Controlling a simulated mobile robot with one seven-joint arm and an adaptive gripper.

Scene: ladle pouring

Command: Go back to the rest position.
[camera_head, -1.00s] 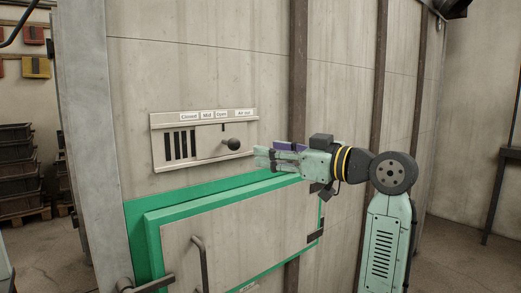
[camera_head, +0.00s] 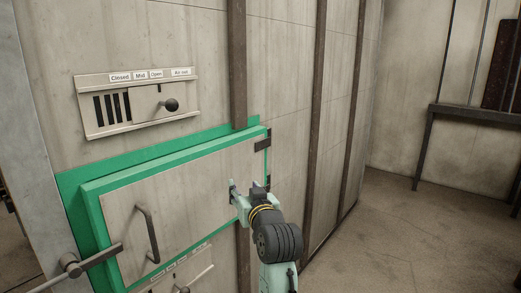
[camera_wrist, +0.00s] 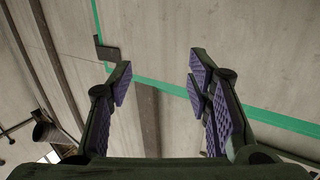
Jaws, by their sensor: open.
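My gripper (camera_head: 236,194) is in front of the right part of a green-framed door (camera_head: 190,187) in the head view. In the wrist view my gripper (camera_wrist: 158,80) is open, its purple-padded fingers spread with nothing between them. The wrist view also shows the door's green edge (camera_wrist: 165,86) and a dark hinge (camera_wrist: 108,53) beyond the fingers. My gripper is below and to the right of the vent panel (camera_head: 137,102) and apart from its round black knob (camera_head: 171,105).
The door carries a dark handle (camera_head: 148,235) and a latch bar (camera_head: 92,258) at its left. A second panel (camera_head: 180,272) sits below. Open floor (camera_head: 400,225) and a dark table (camera_head: 478,113) lie to the right.

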